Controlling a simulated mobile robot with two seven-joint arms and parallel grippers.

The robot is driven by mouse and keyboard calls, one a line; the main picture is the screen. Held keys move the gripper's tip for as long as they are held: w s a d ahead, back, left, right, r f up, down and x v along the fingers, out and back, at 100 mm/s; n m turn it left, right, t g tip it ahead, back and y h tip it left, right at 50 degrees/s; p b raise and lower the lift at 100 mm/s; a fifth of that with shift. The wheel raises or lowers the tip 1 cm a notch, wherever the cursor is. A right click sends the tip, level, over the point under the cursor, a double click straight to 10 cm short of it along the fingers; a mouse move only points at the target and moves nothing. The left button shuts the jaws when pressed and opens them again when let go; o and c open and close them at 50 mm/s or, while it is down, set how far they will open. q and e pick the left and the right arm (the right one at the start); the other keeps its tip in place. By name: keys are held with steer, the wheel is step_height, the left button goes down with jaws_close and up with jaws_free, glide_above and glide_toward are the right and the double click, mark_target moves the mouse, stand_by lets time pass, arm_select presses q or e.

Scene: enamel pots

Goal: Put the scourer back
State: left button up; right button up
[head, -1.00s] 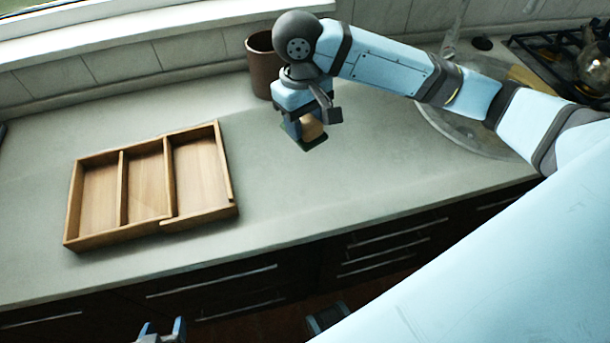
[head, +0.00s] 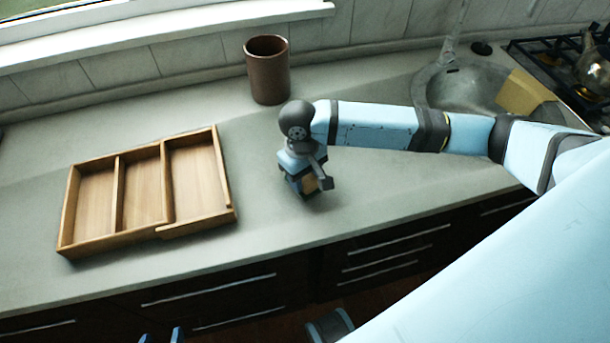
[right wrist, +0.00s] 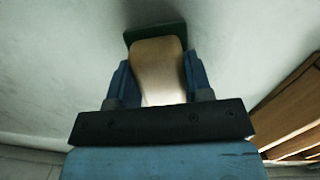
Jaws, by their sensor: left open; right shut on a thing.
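The scourer is a tan block with a dark green pad, seen in the right wrist view (right wrist: 158,68) between the two blue fingers. My right gripper (head: 303,187) is shut on it and points down over the counter, to the right of the wooden tray (head: 162,229). In the head view the scourer (head: 311,184) is mostly hidden by the gripper. I cannot tell whether the pad touches the counter. The tray has three compartments, all empty. My left gripper (head: 160,337) is open and empty at the bottom edge, with only its fingertips showing.
A brown cup (head: 268,75) stands at the back of the counter, behind my right gripper. A sink (head: 462,88) and a gas hob (head: 565,60) lie to the right. The counter between tray and gripper is clear. Drawers run below the front edge.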

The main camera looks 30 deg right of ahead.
steer(key=o, duration=1.1)
steer(key=shift+f, duration=0.1)
steer(key=shift+o, duration=0.2)
step_height(320, 180, up, 12)
steer(key=w, duration=0.1)
steer(key=shift+w+a+p, duration=0.15)
steer(key=shift+p, duration=0.3)
